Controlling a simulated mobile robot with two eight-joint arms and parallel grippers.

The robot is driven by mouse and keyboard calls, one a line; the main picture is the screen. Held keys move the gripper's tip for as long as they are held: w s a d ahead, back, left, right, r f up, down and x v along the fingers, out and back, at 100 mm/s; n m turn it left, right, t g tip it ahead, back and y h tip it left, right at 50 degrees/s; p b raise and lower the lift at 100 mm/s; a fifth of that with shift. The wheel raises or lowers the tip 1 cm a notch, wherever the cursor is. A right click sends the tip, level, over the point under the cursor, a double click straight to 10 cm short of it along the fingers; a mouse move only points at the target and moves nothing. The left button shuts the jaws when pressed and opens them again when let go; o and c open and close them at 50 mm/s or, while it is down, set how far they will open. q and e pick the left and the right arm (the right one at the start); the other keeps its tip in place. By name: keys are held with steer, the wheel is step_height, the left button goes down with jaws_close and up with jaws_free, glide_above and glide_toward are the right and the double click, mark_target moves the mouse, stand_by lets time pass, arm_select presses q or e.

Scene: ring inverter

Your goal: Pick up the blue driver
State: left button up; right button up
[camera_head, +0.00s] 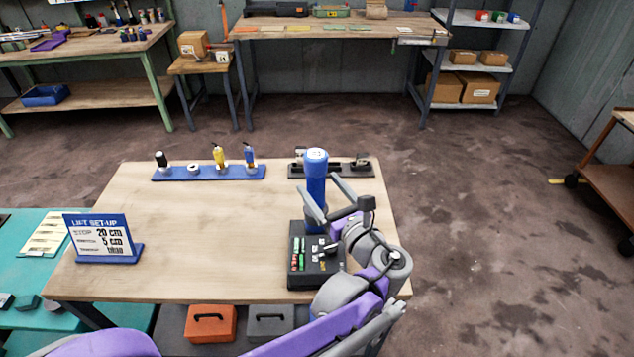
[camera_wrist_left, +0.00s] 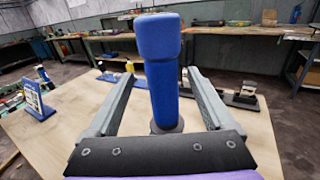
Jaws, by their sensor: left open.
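In the left wrist view the blue driver (camera_wrist_left: 161,75) rises between the fingers, above a dark round foot. My left gripper (camera_head: 318,184) is open, with one finger on each side of the handle. In the left wrist view a gap shows between the handle and each finger of the left gripper (camera_wrist_left: 160,78). The driver's lower end is partly hidden by my gripper. My right gripper is not in view.
A dark control box (camera_head: 303,282) sits just in front of the driver. A blue rack (camera_head: 208,174) with small black, yellow and blue-topped items and a dark holder (camera_head: 362,171) stand behind. A lift set-up sign (camera_head: 104,238) is at the left. The table's middle is clear.

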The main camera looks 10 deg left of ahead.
arm_select(q)
steer(key=x, duration=0.6)
steer(key=shift+w+a+r+p, duration=0.1)
steer(key=shift+w+r+p, duration=0.1)
steer(key=shift+w+p, duration=0.15)
steer(key=shift+s, duration=0.1)
jaws_close()
